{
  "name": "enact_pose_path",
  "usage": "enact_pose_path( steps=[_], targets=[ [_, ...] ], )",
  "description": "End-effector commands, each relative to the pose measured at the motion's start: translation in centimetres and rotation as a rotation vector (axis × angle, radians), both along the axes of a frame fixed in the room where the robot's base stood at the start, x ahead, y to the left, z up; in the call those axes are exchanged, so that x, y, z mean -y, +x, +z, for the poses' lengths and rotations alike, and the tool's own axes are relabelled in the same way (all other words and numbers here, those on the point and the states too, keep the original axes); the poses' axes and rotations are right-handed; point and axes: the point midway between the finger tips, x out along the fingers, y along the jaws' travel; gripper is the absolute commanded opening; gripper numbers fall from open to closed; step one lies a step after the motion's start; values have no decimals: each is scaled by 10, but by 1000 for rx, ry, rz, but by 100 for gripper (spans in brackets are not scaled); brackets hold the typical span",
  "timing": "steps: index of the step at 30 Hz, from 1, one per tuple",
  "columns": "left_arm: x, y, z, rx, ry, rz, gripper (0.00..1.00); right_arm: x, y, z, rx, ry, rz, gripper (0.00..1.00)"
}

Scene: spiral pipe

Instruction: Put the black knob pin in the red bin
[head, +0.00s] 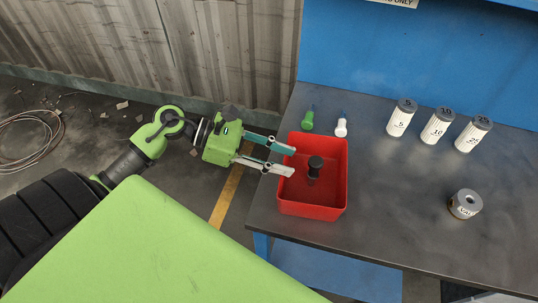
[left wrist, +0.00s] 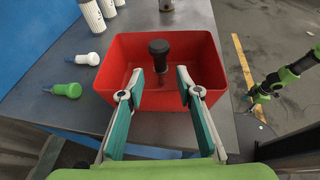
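The black knob pin (head: 315,163) is inside the outline of the red bin (head: 334,203), roughly upright with its round knob on top. In the left wrist view the pin (left wrist: 159,48) is beyond and between my fingertips, apart from them. I cannot tell whether its lower end touches the bin floor. My left gripper (head: 286,160) is open and empty, its fingertips over the bin's left side. It also shows in the left wrist view (left wrist: 160,88). My right gripper (left wrist: 258,96) is small and far off at the right of that view; its fingers are unclear.
A green-handled tool (head: 307,120) and a white-handled tool (head: 341,127) lie behind the bin. Several labelled white cylinders (head: 436,128) stand at the back right of the dark table (head: 390,215). A short grey ring-like part (head: 465,204) is at the right. A blue wall (head: 400,60) bounds the back.

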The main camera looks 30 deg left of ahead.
Motion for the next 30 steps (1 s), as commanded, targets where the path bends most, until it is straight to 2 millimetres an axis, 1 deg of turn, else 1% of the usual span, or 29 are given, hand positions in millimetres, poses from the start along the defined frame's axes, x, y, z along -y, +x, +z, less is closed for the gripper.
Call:
enact_pose_path(
  steps=[1,6,9,14,18,20,21,23,24,26,27,29,30],
  targets=[
    [-8,-5,0,0,4,-2,32,0,0,-6,0,0,0,61],
    [-25,-12,10,0,1,0,32,0,0,-9,0,1,1,61],
    [-29,-15,12,0,1,-2,32,0,0,-10,0,1,1,61],
    [-31,-16,14,1,-1,-1,32,0,0,-10,0,0,1,61],
    [-31,-13,13,-11,-21,14,32,0,0,-10,0,0,1,61],
    [-34,-6,10,-43,-75,56,32,0,0,-10,0,0,1,61],
    [-37,1,7,-80,-138,101,32,0,0,-10,0,0,1,61],
    [-46,16,-3,-155,-261,196,32,0,0,-10,0,0,1,61],
    [-55,27,-12,-220,-363,276,32,0,0,-10,0,0,1,61],
    [-71,45,-33,-334,-533,410,32,0,0,-10,0,0,1,61],
    [-84,55,-52,-417,-652,506,32,1,0,-10,0,-1,1,61],
    [-103,67,-87,-542,-823,653,32,1,0,-10,0,-1,2,61],
    [-116,71,-114,-629,-936,753,32,1,0,-10,0,-1,2,61]
  ],
)
